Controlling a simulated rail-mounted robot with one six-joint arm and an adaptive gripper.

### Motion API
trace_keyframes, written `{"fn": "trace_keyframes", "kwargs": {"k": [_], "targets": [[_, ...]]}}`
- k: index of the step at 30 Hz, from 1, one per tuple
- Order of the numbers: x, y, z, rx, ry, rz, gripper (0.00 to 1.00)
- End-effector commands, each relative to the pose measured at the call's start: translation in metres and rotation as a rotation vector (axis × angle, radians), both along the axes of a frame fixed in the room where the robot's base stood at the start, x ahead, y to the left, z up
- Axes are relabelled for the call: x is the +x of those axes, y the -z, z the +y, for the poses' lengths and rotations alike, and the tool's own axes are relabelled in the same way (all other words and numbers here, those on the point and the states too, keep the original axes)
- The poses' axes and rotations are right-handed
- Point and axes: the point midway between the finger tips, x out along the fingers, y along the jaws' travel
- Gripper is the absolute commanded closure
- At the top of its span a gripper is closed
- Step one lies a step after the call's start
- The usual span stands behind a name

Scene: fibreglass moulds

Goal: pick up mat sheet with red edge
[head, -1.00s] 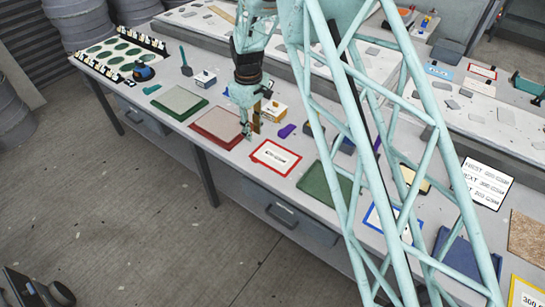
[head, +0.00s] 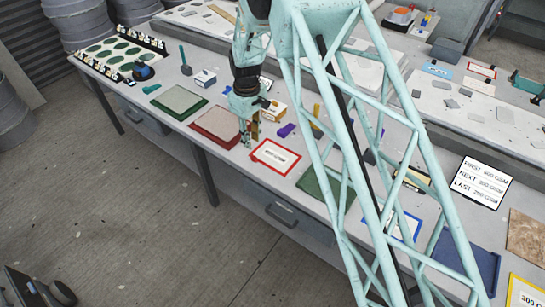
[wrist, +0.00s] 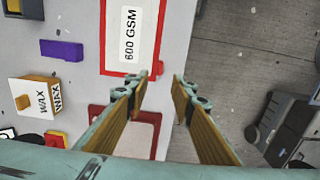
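A pale beige mat sheet with a red edge (head: 217,123) lies flat on the bench, left of my gripper in the head view. Part of it shows low in the wrist view (wrist: 143,121), partly hidden behind a finger. My gripper (head: 249,143) points down near its right end. In the wrist view my gripper (wrist: 166,82) is open, its two fingers apart with nothing between them. A white card with a red border (head: 275,156), marked 600 GSM, lies right of the sheet; it also shows at the top of the wrist view (wrist: 130,40).
A green-edged sheet (head: 179,101) lies left of the red one, and a dark green tray (head: 318,192) lies right of the card. A WAX box (wrist: 37,97) and a purple block (wrist: 62,50) stand behind. The bench front edge is close.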

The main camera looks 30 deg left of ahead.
Motion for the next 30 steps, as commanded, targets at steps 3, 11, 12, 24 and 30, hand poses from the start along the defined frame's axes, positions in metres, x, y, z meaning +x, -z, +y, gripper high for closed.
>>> {"fn": "trace_keyframes", "kwargs": {"k": [3,11,12,24,30], "targets": [[0.0,0.015,-0.001,-0.001,0.0,0.001,0.77],[0.0,0.039,0.0,0.0,0.0,0.0,0.77],[0.0,0.041,0.0,0.0,0.0,0.0,0.77],[0.0,0.046,0.0,0.0,0.0,0.0,0.77],[0.0,0.049,-0.001,0.0,0.0,0.0,0.77]]}}
